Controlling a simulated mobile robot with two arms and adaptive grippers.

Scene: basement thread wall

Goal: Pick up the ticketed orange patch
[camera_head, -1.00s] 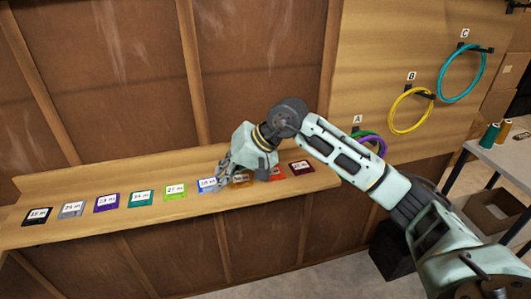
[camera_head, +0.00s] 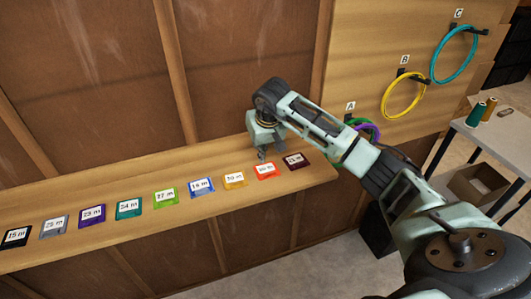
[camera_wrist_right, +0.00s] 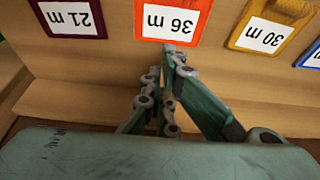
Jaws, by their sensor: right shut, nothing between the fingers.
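The orange patch (camera_head: 265,171), with a white ticket reading 36 m, lies on the wooden shelf near its right end. It also shows in the right wrist view (camera_wrist_right: 170,20), upside down at the top. My right gripper (camera_head: 262,157) is just behind the orange patch, towards the wall. In the right wrist view its fingers (camera_wrist_right: 173,52) are shut and empty, with the tips at the patch's near edge; I cannot tell whether they touch it. My left gripper is in neither view.
A gold patch (camera_head: 235,180) marked 30 m and a dark maroon patch (camera_head: 295,161) marked 21 m flank it. Several other ticketed patches continue left along the shelf (camera_head: 110,252). The wall rises behind. Cable loops hang right, including a yellow one (camera_head: 404,98).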

